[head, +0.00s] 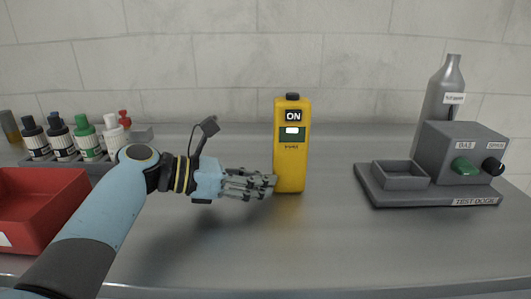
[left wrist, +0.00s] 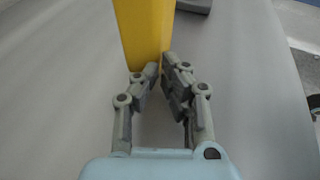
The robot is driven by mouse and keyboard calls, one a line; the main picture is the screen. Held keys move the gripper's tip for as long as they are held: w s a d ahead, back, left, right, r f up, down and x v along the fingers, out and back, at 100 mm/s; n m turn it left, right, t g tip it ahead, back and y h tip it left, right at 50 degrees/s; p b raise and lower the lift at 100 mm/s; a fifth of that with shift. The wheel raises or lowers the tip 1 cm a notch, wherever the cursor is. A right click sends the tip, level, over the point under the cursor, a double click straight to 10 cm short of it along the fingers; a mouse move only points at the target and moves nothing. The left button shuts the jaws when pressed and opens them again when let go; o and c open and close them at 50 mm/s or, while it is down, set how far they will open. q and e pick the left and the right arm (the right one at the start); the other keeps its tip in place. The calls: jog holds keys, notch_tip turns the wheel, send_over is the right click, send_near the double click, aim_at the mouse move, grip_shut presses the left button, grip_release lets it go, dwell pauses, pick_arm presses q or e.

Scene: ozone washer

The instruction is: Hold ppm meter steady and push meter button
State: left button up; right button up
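The yellow ppm meter (head: 291,165) stands upright on the grey bench, with a black cap on top, a label reading ON and a small lit screen. In the left wrist view the meter (left wrist: 143,30) rises just beyond the fingertips. My left gripper (head: 271,183) reaches in from the left, its tips at the meter's lower left side. The left wrist view shows the fingers (left wrist: 158,68) drawn together with almost no gap and nothing between them. Whether the tips touch the meter I cannot tell. My right gripper is not in view.
A red bin (head: 40,205) and a rack of several small bottles (head: 85,138) are at the left. A grey test dock (head: 425,195) with an open tray, a control box (head: 462,150) and a gas cylinder (head: 443,95) stand at the right. The bench between meter and dock is clear.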

pick_arm(q)
jog(key=o, duration=1.4)
jog(key=shift+o, duration=0.2)
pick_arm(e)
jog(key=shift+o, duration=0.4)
